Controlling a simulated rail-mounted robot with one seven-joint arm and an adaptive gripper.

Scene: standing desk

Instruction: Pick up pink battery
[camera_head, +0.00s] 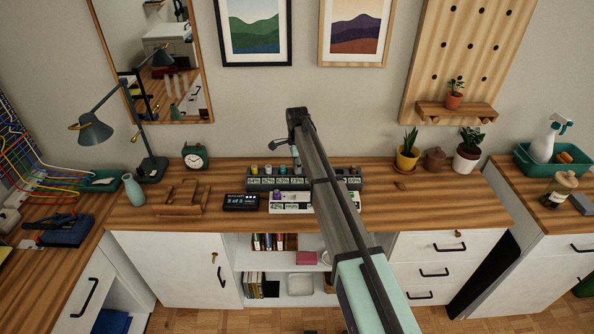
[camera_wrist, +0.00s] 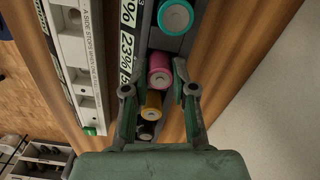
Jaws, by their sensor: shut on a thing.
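The pink battery (camera_wrist: 160,75) shows end-on in the wrist view, in a dark rack slot between a teal battery (camera_wrist: 176,16) and a yellow battery (camera_wrist: 152,105). My gripper (camera_wrist: 159,88) has one finger on each side of the pink battery and is shut on it. I cannot tell whether the battery is lifted off the rack. In the head view, the dark battery rack (camera_head: 345,184) stands toward the back of the desk, with my arm above it. The gripper's fingertips are too small there to make out.
A white battery tray (camera_head: 290,209) lies in front of the dark rack, with a small display (camera_head: 241,202) to its left. A wooden stand (camera_head: 181,200) and alarm clock (camera_head: 195,157) are further left. Potted plants (camera_head: 407,158) stand right. The desk's front strip is clear.

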